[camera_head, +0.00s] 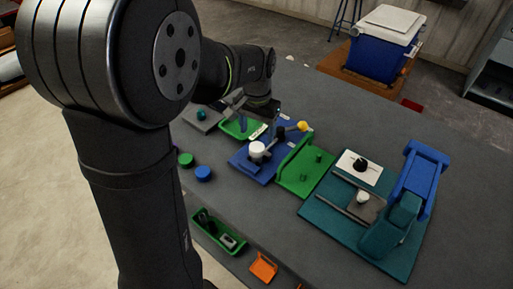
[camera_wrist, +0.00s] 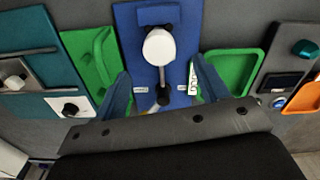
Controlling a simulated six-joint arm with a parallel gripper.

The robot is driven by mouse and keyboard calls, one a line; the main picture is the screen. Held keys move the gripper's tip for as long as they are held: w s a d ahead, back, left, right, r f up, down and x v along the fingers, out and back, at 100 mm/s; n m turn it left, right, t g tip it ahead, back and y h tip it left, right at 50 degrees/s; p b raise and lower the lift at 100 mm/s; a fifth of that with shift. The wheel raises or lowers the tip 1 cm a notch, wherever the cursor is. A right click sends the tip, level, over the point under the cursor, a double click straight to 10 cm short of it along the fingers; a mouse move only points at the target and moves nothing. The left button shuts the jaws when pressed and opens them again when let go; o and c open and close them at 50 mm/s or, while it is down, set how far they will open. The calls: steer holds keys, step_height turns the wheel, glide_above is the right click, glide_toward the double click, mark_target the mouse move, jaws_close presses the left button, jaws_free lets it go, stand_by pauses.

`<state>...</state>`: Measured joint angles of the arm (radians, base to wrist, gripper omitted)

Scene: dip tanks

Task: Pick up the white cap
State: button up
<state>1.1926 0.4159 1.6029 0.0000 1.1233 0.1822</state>
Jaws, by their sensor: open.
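The white cap (camera_head: 257,149) is on the blue board (camera_head: 243,168) in the head view. In the wrist view the cap (camera_wrist: 160,46) is a rounded white shape near the middle of the blue board (camera_wrist: 128,22). What lies under it is mostly hidden. My gripper (camera_wrist: 160,78) is open, with one blue finger at each side of the picture's middle and nothing between the tips touching them. In the head view my gripper (camera_head: 270,132) is over the back part of the blue board, behind the cap.
A green board (camera_head: 300,180) with an upright edge stands right of the blue board. A yellow ball (camera_head: 303,126) is close by. Green (camera_head: 186,160) and blue (camera_head: 204,173) round pieces lie left. A teal board (camera_head: 335,222) with a blue frame is at the right.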

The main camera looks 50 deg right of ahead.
mark_target(257, 146)
steer(key=shift+a+f, duration=0.2)
steer(key=shift+f, duration=2.8)
steer(key=c, duration=1)
steer(key=shift+c, duration=0.2)
steer(key=shift+r, duration=0.1)
steer(key=shift+r, duration=0.55)
step_height(257, 146, up, 3)
steer(key=shift+f, duration=0.1)
steer(key=s+a+r, duration=0.1)
steer(key=s+r, duration=1)
steer(key=shift+s+a+r, duration=0.2)
steer(key=shift+s, duration=0.15)
